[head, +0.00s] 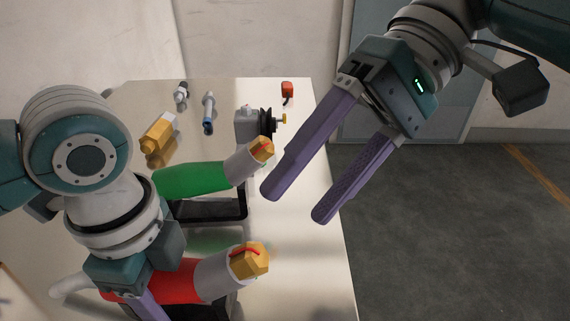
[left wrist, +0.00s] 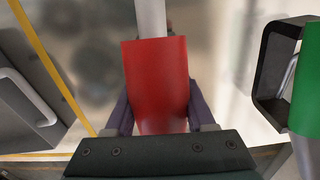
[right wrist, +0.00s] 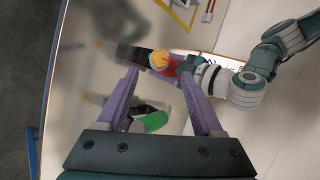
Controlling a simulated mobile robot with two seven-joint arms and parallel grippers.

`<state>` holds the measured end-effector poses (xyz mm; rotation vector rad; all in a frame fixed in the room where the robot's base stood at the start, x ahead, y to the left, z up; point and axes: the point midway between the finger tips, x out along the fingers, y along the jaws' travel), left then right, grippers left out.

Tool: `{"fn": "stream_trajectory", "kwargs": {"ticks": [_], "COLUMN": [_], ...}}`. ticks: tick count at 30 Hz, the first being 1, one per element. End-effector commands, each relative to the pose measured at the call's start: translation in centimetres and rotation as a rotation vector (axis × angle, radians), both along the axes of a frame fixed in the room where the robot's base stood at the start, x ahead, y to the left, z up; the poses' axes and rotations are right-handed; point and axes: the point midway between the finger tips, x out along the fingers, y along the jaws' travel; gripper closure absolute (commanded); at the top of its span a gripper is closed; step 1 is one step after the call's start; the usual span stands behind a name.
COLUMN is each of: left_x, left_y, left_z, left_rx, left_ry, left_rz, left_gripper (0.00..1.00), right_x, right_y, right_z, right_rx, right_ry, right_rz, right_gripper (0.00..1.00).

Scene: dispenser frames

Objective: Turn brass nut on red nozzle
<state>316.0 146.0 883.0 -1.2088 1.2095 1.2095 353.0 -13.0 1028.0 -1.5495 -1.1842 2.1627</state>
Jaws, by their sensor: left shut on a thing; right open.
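The red nozzle (head: 185,281) lies in the lower part of the head view, with a grey collar and a brass nut (head: 250,261) at its right end. A red mark shows on the nut. My left gripper (head: 150,305) is shut on the red nozzle's body, which fills the middle of the left wrist view (left wrist: 157,85). My right gripper (head: 295,205) is open and empty, above the table's right edge. In the right wrist view the brass nut (right wrist: 159,60) shows beyond and between my open right fingers (right wrist: 160,95).
A green nozzle (head: 190,180) with its own brass nut (head: 262,149) rests on a dark frame (head: 205,211) behind the red one. A grey device (head: 248,122), a yellow-and-white item (head: 158,133) and small tools stand farther back on the table (head: 305,240). Floor lies right.

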Motion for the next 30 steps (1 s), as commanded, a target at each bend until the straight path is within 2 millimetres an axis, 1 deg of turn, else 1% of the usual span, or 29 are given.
{"fn": "stream_trajectory", "kwargs": {"ticks": [1,4,9,22,23,30], "left_x": [0.0,0.0,0.0,0.0,0.0,0.0], "left_y": [0.0,0.0,0.0,0.0,0.0,0.0], "left_z": [0.0,0.0,0.0,0.0,0.0,0.0], "left_rx": [0.001,0.001,0.001,0.0,0.0,0.0], "left_ry": [-0.001,-0.001,-0.001,-0.001,-0.001,-0.001], "left_rz": [0.0,0.0,0.001,0.001,0.001,0.0], "left_gripper": [1.0,1.0,1.0,1.0,0.42,0.15], "right_x": [0.6,1.3,2.0,2.1,2.1,2.1], "right_y": [-0.7,-1.8,-2.9,-3.1,-3.1,-3.1], "right_z": [0.8,2.1,3.3,3.5,3.5,3.5], "right_rx": [-0.001,0.001,-0.001,0.0,0.0,0.0], "right_ry": [-0.002,-0.001,0.0,0.001,0.001,0.001], "right_rz": [-0.003,-0.001,0.0,0.001,0.001,0.001], "right_gripper": [0.32,0.32,0.32,0.32,0.32,0.32]}}
